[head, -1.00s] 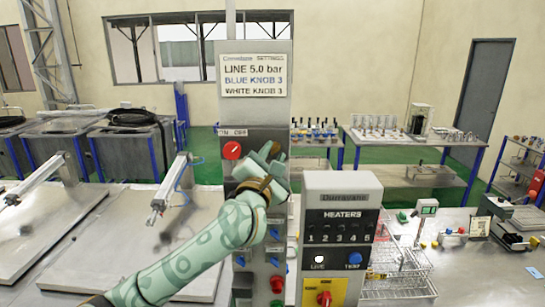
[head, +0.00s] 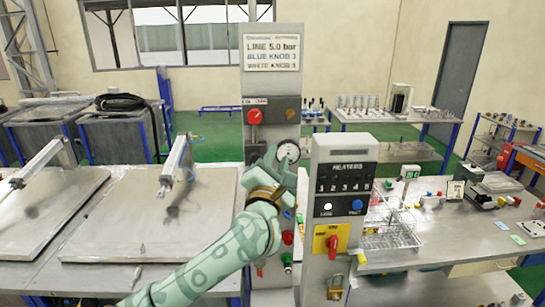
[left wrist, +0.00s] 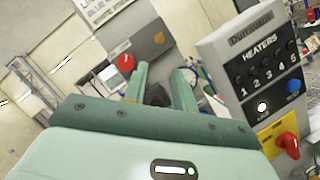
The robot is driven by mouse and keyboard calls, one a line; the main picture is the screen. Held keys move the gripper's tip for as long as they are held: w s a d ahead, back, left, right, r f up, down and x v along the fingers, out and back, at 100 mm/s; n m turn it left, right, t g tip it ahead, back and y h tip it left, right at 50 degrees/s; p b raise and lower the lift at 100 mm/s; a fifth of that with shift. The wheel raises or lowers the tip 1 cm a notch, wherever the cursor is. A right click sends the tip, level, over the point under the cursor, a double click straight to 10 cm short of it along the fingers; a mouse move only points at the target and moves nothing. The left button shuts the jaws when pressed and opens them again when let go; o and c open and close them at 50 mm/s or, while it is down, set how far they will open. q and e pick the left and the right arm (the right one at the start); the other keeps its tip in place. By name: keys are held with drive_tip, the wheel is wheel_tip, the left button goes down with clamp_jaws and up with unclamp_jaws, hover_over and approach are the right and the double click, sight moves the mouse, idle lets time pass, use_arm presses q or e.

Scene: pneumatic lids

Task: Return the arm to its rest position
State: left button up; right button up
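My left arm, pale green, comes in from the bottom left of the head view. Its gripper (head: 272,158) is in front of the grey control column (head: 272,88), below the red knob (head: 255,116) and beside the round gauge (head: 288,150). In the left wrist view, the two green fingers (left wrist: 160,82) stand apart with nothing between them. The red knob (left wrist: 126,62) shows beyond the fingers, clear of them. The gripper hides part of the column's lower front. My right arm and gripper are not in view.
The heater box (head: 343,195) with a red-handled switch (head: 332,245) stands close to the right of my gripper. Flat metal lids (head: 150,215) with pneumatic cylinders (head: 176,157) lie at left. A wire rack (head: 388,228) stands on the bench at right.

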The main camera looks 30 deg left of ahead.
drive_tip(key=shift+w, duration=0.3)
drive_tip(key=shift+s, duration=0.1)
